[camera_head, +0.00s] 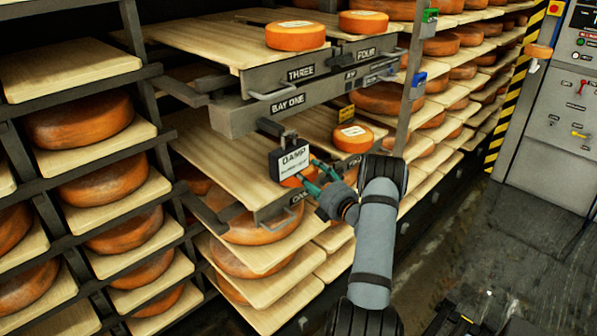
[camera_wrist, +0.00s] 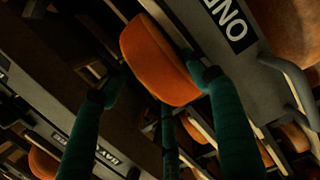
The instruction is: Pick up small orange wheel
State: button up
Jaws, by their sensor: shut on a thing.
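A small orange wheel (camera_wrist: 157,62) sits between the teal fingers of my gripper (camera_wrist: 158,85) in the wrist view. The fingers press on it from both sides. In the head view my gripper (camera_head: 312,174) is at the front of the lower pull-out board, just right of the DAMP sign. Only a sliver of the held wheel (camera_head: 291,181) shows there, mostly hidden by the sign and fingers. I cannot tell whether it still touches the board. Other small orange wheels stand on the boards: one behind my gripper (camera_head: 352,138) and two on the upper boards (camera_head: 295,37) (camera_head: 363,22).
The DAMP sign (camera_head: 290,161) stands close to my fingers. The upper BAY ONE shelf edge (camera_head: 287,104) overhangs the lower board (camera_head: 215,163). Racks of large wheels (camera_head: 80,118) fill the left. A grey control cabinet (camera_head: 560,120) stands right, with open floor (camera_head: 470,235) before it.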

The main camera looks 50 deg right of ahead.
jog(key=shift+r, duration=0.3)
